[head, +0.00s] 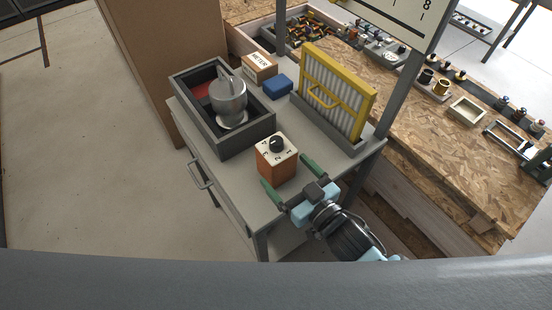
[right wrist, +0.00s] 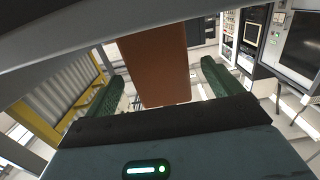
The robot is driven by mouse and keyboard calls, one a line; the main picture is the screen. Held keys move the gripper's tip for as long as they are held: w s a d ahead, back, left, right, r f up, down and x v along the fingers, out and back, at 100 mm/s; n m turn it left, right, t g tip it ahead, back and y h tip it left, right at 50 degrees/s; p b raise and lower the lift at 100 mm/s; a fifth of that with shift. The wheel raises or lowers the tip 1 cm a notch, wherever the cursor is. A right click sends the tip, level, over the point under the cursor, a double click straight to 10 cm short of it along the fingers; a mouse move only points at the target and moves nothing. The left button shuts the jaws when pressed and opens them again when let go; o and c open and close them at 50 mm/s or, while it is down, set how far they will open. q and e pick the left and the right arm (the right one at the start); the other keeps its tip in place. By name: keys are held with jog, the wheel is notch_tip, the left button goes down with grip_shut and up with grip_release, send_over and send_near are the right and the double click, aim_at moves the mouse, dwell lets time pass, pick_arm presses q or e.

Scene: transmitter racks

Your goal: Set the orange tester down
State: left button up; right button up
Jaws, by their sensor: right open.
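The orange tester (head: 277,160) is a box with a pale top and a black knob. In the head view it stands upright at the front of the grey cabinet top (head: 235,184). My right gripper (head: 289,174) is open, with its green fingers on either side of the tester. In the right wrist view the tester's orange side (right wrist: 158,66) shows between the two green fingers (right wrist: 160,92), with gaps visible on both sides. My left gripper is not in view.
A grey bin (head: 249,138) holding a silver metal part (head: 230,101) stands left of the tester. A yellow-framed filter (head: 349,122) stands in a grey holder to the right. A blue block (head: 278,86) and a meter box (head: 260,66) are behind. A grey post (head: 393,100) rises at the right.

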jog(key=shift+x, duration=2.65)
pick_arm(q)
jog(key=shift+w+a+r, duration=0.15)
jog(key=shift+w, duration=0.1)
pick_arm(e)
jog(key=shift+f, duration=0.1)
jog(key=c, duration=1.3)
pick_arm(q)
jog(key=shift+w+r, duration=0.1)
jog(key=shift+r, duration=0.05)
